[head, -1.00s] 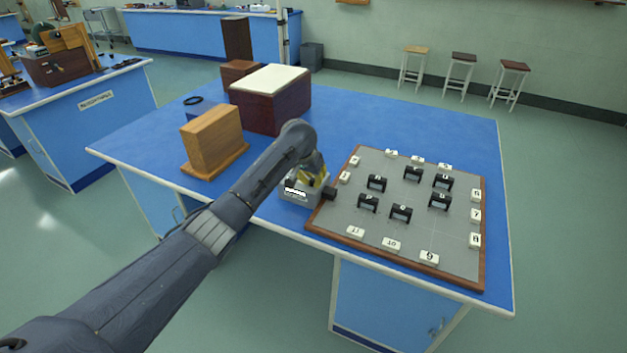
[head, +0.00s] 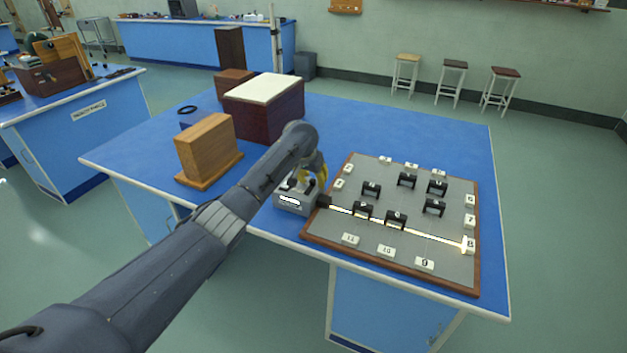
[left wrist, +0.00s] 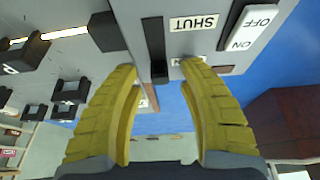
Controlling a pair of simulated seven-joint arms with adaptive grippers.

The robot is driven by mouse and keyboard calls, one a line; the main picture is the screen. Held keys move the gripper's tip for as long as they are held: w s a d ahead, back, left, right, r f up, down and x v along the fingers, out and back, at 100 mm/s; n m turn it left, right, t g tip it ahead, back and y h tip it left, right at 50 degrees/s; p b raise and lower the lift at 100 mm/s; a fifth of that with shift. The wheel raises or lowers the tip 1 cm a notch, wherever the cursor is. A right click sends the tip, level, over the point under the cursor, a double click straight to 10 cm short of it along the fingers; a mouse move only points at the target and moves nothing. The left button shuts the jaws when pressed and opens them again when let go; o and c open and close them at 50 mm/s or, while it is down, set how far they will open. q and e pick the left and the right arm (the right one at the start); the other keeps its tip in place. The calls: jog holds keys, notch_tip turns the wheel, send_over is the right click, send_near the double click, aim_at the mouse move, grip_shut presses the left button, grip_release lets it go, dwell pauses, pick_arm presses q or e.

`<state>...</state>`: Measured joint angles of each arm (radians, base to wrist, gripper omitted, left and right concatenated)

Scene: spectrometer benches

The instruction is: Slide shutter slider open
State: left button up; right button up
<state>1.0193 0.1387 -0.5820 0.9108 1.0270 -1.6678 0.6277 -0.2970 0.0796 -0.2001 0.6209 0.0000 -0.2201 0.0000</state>
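The grey lamp box (head: 290,207) stands at the left edge of the grey board. In the left wrist view its top (left wrist: 200,45) has a dark slot, a SHUT label (left wrist: 194,23) by one end and a second label mostly hidden by a finger. The black shutter slider (left wrist: 159,72) appears at the slot's end away from SHUT. My left gripper (left wrist: 158,70) is over the box, its yellow fingers apart on either side of the slider; contact cannot be told. It also shows in the head view (head: 314,172). My right gripper is not in view.
A white ON/OFF rocker (left wrist: 252,27) is beside the slot. A bright beam (head: 400,226) crosses the board (head: 330,228) to the block marked 8 (head: 469,244). Several black holders stand there. A wooden block (head: 206,150) and a dark box (head: 262,112) stand behind.

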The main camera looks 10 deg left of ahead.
pick_arm(q)
jog(key=v, duration=1.2)
dwell(0.4)
